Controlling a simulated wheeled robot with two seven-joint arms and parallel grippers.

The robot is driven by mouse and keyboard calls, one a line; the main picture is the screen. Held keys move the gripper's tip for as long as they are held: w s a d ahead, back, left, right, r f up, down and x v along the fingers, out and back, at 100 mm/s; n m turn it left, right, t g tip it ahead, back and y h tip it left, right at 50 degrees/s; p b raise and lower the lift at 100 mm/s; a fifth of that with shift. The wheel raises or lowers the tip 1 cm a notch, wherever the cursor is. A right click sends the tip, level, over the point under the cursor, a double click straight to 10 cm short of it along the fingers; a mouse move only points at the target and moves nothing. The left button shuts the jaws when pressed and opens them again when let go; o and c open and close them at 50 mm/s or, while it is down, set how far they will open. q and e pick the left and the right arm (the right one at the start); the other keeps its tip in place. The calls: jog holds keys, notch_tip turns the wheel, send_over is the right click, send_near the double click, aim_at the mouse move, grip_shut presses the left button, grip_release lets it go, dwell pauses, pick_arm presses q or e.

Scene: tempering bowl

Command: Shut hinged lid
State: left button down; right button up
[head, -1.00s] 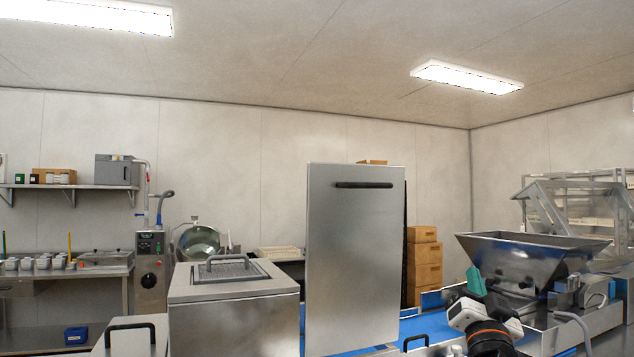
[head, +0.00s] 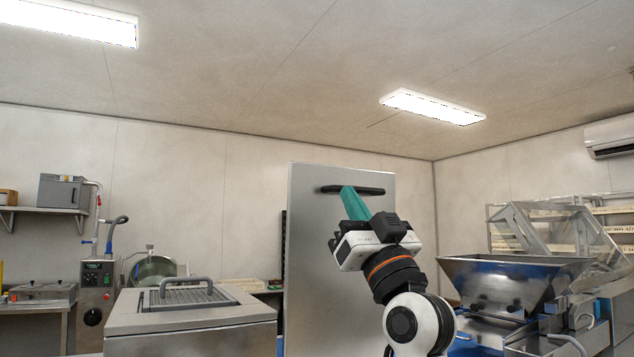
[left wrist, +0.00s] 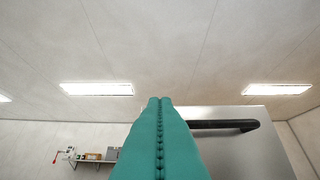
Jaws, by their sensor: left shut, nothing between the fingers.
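The hinged lid (head: 315,255) is a tall steel panel standing upright, open, with a black bar handle (head: 372,191) near its top edge. My left gripper (head: 346,188) is raised in front of the lid, its teal fingers pressed together and empty. In the head view its fingertips overlap the left part of the handle; I cannot tell if they touch it. In the left wrist view the shut fingers (left wrist: 161,100) point up and forward, with the handle (left wrist: 225,126) and lid (left wrist: 250,155) just to their right. My right gripper is not in view.
A steel unit with a grated, handled top (head: 190,318) stands left of the lid. A steel hopper (head: 510,280) stands to the right, close to my left arm. A counter and shelf (head: 40,210) are at the far left. The space above the lid is clear.

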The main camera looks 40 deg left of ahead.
aim_at(316, 171)
pick_arm(q)
jog(key=w+a+r+p, duration=0.1)
jog(key=a+r+p, duration=0.1)
jog(key=a, duration=0.1)
jog(key=w+a+r+p, duration=0.1)
jog(key=a+r+p, duration=0.1)
jog(key=a, duration=0.1)
jog(key=w+a+r+p, duration=0.2)
jog(key=a, duration=0.1)
jog(key=shift+a+r, duration=0.4)
jog(key=shift+w+a+f, duration=0.1)
jog(key=shift+w+a, duration=0.05)
jog(key=shift+a, duration=0.25)
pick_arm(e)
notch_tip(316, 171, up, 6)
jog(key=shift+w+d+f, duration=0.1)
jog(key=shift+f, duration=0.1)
